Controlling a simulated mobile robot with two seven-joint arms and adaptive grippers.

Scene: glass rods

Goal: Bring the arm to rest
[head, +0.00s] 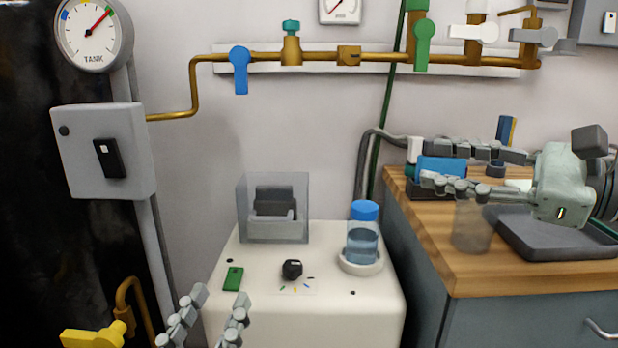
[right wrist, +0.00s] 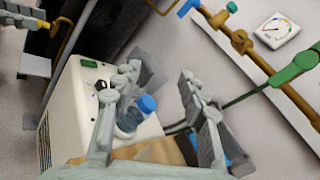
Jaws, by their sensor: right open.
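My right gripper (head: 428,163) comes in from the right in the head view, above the wooden bench. Its two fingers are spread apart with nothing between them. They also show spread in the right wrist view (right wrist: 158,74). My left gripper (head: 221,298) shows at the bottom of the head view, in front of the white cabinet. Its two fingers stand apart and nothing is seen between them; its palm is out of the frame. No glass rod can be made out.
A blue-capped bottle (head: 362,246) stands on the white cabinet (head: 325,290), beside a clear-walled box (head: 273,208). The wooden bench (head: 425,235) holds a translucent beaker (head: 472,228) and a dark tray (head: 530,240) below my right gripper. Brass pipes (head: 380,57) with valves run along the wall.

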